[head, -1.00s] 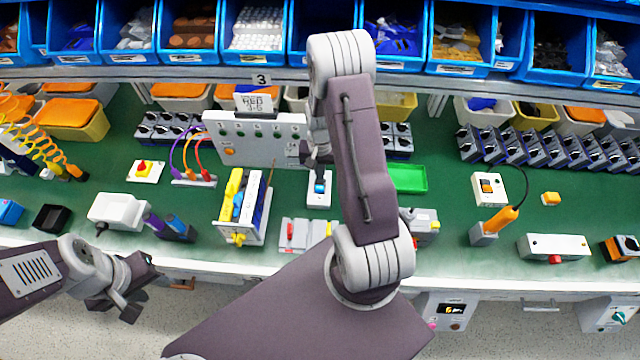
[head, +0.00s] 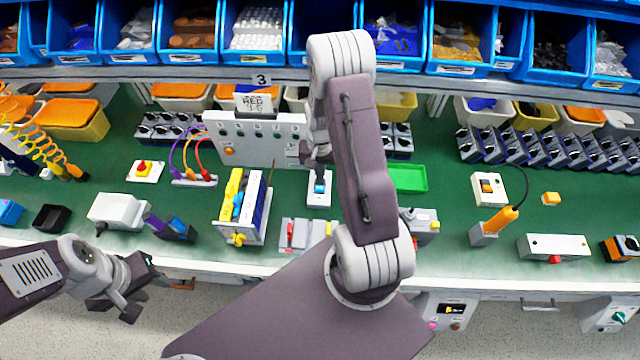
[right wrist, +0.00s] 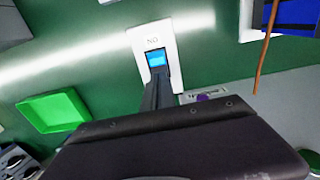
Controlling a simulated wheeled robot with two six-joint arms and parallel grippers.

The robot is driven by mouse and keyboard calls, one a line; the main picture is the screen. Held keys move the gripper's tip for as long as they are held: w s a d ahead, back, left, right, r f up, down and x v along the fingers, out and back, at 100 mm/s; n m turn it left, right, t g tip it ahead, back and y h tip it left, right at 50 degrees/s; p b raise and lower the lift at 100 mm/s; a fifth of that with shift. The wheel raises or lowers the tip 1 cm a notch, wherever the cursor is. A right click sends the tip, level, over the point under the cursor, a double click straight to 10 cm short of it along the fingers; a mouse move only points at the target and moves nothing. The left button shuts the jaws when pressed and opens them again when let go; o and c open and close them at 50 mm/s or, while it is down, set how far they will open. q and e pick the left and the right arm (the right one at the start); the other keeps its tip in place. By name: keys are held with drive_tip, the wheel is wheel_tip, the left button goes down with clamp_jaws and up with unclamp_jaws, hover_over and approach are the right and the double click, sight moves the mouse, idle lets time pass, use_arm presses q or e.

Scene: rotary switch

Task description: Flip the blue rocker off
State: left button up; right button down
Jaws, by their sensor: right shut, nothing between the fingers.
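The blue rocker (head: 319,187) sits in a white plate on the green bench, just below my right gripper in the head view. In the right wrist view the blue rocker (right wrist: 156,59) shows in its dark frame on the white plate (right wrist: 170,40). My right gripper (right wrist: 157,76) is shut and empty, its fingertips at the rocker's lower edge; I cannot tell whether they touch it. In the head view the right gripper (head: 319,171) is partly hidden by my arm. My left gripper (head: 138,286) hangs at the bench's front edge, away from the rocker; its jaw opening is unclear.
A grey panel with buttons (head: 262,130) stands behind and left of the rocker. A green tray (head: 409,178) lies to its right. Blue bins (head: 260,30) line the shelf above.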

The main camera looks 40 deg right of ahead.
drive_tip(key=shift+f+b, duration=0.7)
drive_tip(key=shift+f, duration=0.25)
idle(0.6)
wheel_tip(320, 180, up, 7)
drive_tip(key=p, duration=0.6)
drive_tip(key=shift+r, duration=0.15)
